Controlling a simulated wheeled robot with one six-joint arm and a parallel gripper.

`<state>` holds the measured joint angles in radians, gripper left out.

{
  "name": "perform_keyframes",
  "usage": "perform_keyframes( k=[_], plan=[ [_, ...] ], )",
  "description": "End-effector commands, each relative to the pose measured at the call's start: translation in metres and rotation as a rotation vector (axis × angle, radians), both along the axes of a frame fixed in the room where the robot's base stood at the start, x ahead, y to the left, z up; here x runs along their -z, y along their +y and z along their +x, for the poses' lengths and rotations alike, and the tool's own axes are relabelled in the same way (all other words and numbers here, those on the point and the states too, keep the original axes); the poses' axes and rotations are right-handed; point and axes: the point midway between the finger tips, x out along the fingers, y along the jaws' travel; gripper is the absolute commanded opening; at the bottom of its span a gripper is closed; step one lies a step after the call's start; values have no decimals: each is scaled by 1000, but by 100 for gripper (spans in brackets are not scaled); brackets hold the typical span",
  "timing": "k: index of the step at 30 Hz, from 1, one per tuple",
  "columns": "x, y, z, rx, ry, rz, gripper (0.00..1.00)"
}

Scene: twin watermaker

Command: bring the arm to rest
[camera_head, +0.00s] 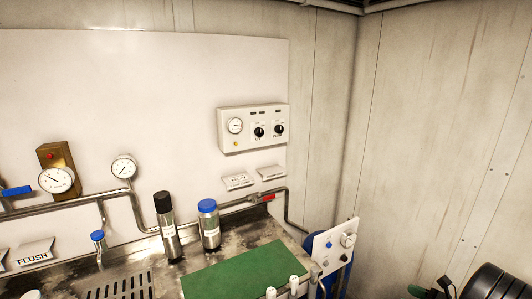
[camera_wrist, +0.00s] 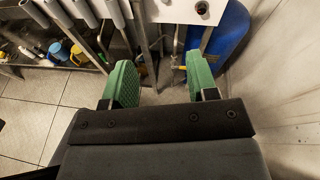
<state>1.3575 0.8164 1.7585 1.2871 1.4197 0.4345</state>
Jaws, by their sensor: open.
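My gripper (camera_wrist: 160,84) shows in the wrist view with its two green-padded fingers spread wide apart and nothing between them. It points toward the floor and the pipework under the counter, next to a blue tank (camera_wrist: 232,35). In the head view, part of my arm (camera_head: 490,283) shows at the lower right corner, beside the right end of the counter. A green fingertip shows there at the edge of the dark arm part; the rest of the gripper is cut off or hidden.
The steel counter (camera_head: 150,262) holds a black-capped bottle (camera_head: 168,230), a blue-capped bottle (camera_head: 209,226) and a green mat (camera_head: 235,272). A white valve panel (camera_head: 334,245) stands at the counter's right end. Yellow and blue containers (camera_wrist: 78,54) sit on a low shelf. The tiled floor (camera_wrist: 35,105) is clear at left.

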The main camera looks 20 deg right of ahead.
Motion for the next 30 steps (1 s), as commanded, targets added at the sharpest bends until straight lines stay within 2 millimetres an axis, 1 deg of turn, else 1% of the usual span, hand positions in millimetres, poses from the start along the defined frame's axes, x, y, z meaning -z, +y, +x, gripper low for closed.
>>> perform_keyframes(
  k=[1,4,8,9,11,12,14,15,16,18,21,24,27,30],
  plan=[
    [3,12,0,-49,35,-39,53],
    [8,39,0,-179,107,-137,53],
    [10,82,3,-399,190,-302,53],
    [10,96,4,-478,211,-362,53],
    [8,118,5,-605,239,-460,53],
    [7,134,5,-702,254,-538,53],
    [4,159,4,-861,270,-667,53],
    [2,177,4,-978,273,-767,53],
    [0,190,3,-1066,271,-845,53],
    [-5,219,0,-1266,254,-1032,53],
    [-14,255,-4,-1515,197,-1292,53],
    [-22,288,-7,-1701,113,-1527,53],
    [-29,318,-11,-1814,17,-1719,53],
    [-37,347,-14,-1868,-91,-1854,53]
  ],
)
